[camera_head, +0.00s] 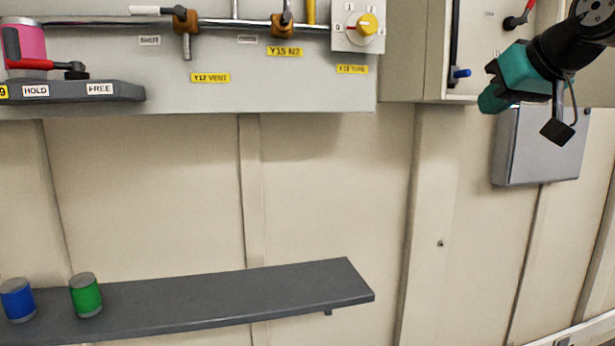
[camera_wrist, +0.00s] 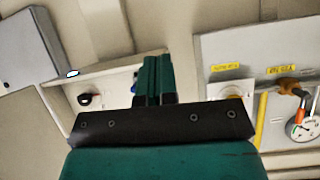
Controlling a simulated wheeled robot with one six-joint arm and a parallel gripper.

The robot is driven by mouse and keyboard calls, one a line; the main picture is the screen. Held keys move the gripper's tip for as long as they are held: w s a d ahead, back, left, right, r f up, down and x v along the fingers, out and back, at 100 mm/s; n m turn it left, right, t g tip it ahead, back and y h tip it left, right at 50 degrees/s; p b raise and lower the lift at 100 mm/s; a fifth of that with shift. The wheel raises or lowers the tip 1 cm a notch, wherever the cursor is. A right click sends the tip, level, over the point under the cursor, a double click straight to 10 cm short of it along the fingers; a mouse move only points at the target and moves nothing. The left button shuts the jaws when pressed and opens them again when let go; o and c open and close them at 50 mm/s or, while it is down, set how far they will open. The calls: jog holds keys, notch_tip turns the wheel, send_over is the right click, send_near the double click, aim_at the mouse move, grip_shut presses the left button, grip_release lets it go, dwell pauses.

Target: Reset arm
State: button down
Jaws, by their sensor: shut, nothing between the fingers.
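My arm reaches in at the upper right of the head view. My gripper (camera_head: 492,86) is teal with a black wrist part and is held in the air in front of the wall, left of and above a grey wall box. In the wrist view, my gripper's teal fingers (camera_wrist: 152,80) are side by side, shut and empty. No object is in or touching the fingers.
A valve panel (camera_head: 300,85) with pipes, a yellow knob (camera_head: 367,24) and labels is at upper left. A dark shelf (camera_head: 220,300) holds a blue can (camera_head: 17,300) and green can (camera_head: 86,296). The central wall is clear.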

jog(key=s+a+f+n+g+y+b, duration=0.1)
jog(key=s+a+f+g, duration=0.25)
jog(key=a+f, duration=0.35)
jog(key=s+a+f+n+g+y, duration=0.2)
jog(key=s+a+f, duration=0.3)
jog(key=f, duration=0.5)
jog(key=s+a+f+n+g, duration=0.1)
jog(key=s+a+f+g, duration=0.2)
jog(key=s+f, duration=0.4)
jog(key=s+a+f+n+g+b, duration=0.1)
jog(key=s+a+f+n+g, duration=0.1)
jog(key=s+f, duration=0.4)
jog(key=s+a+g, duration=0.1)
jog(key=s+a, duration=0.1)
jog(key=s, duration=0.1)
jog(key=shift+s+f+b, duration=0.2)
jog(key=shift+f+b, duration=0.1)
jog(key=shift+f, duration=0.1)
